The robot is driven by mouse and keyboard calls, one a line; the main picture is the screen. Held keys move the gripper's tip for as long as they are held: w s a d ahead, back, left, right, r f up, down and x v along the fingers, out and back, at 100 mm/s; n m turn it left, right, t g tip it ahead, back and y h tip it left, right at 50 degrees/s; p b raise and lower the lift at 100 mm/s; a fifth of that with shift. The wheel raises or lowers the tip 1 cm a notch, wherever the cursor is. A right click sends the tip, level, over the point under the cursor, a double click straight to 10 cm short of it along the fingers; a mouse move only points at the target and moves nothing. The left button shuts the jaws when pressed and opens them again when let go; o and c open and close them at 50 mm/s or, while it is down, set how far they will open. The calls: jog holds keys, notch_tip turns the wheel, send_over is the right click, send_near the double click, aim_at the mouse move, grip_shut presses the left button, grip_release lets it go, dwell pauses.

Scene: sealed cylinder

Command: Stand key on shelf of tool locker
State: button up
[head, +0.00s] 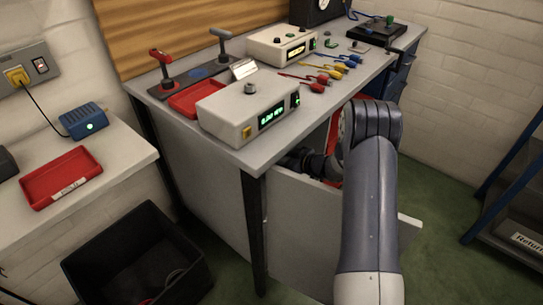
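My arm reaches down over the front of the workbench, and its wrist end goes behind a pale open door panel (300,225) under the bench top. My gripper (308,164) shows only as dark parts in the gap between the bench edge and this panel. Its fingertips are hidden, so I cannot tell whether it holds anything. The panel seems to belong to a locker under the bench; its shelf is hidden. A red T-handled key (162,62) and a grey T-handled key (221,42) stand upright in a dark base at the back left of the bench.
The bench (236,152) carries a red tray (190,98), a meter with a green display (250,105), a second meter (282,45) and coloured leads (325,75). A black bin (137,260) stands on the floor at left. A blue rack (505,200) is at right, with green floor between.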

jog(key=v, duration=0.4)
jog(key=shift+s+d+r, duration=0.1)
jog(key=shift+s, duration=0.05)
jog(key=shift+c, duration=0.4)
dwell(0.8)
